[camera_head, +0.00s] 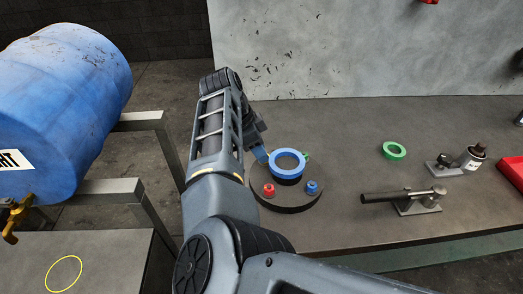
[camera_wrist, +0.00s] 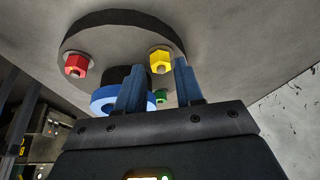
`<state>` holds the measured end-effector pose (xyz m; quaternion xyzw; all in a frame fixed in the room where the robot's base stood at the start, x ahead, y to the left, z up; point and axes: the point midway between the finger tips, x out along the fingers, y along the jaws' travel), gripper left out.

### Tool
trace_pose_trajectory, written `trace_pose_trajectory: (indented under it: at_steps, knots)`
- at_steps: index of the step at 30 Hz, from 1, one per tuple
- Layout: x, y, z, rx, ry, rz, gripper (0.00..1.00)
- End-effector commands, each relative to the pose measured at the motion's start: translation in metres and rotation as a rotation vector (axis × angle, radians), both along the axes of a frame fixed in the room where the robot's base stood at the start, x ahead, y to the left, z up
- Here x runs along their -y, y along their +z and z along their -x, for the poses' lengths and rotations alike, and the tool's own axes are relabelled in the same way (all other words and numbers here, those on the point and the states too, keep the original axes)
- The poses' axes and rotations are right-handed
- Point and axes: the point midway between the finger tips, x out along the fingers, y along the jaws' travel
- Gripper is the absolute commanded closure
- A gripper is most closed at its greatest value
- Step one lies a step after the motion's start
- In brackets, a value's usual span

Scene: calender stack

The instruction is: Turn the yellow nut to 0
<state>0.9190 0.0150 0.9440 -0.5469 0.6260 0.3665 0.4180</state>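The yellow nut (camera_wrist: 160,61) sits on the dark round base (camera_wrist: 110,30) in the wrist view. In the head view, the base (camera_head: 288,208) shows on the bench, but my arm hides the yellow nut. My gripper (camera_wrist: 158,66) is open, with its two blue fingers apart. In the wrist view, the nut appears between the fingertips, with no visible contact. I cannot tell whether the fingers reach around it. In the head view, my gripper (camera_head: 261,154) is at the base's left edge. No number 0 is readable.
The base also carries a red nut (camera_head: 268,189), a blue nut (camera_head: 311,187), a green nut (camera_wrist: 161,97) and a raised blue ring (camera_head: 287,154). A green ring (camera_head: 394,150) and a metal clamp fixture (camera_head: 405,200) lie to the right.

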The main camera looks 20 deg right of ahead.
Motion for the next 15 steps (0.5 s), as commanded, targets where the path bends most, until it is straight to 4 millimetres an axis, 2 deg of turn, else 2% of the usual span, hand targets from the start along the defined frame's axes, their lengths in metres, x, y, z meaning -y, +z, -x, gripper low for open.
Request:
trace_pose_trajectory:
  at_steps: [6, 14, 15]
  knots:
    - [0.006, -0.015, 0.001, 0.001, -0.001, -0.001, 0.64]
    - [0.007, -0.016, 0.001, 0.001, -0.001, 0.000, 0.64]
    - [0.007, -0.016, 0.001, 0.001, -0.001, 0.000, 0.67]
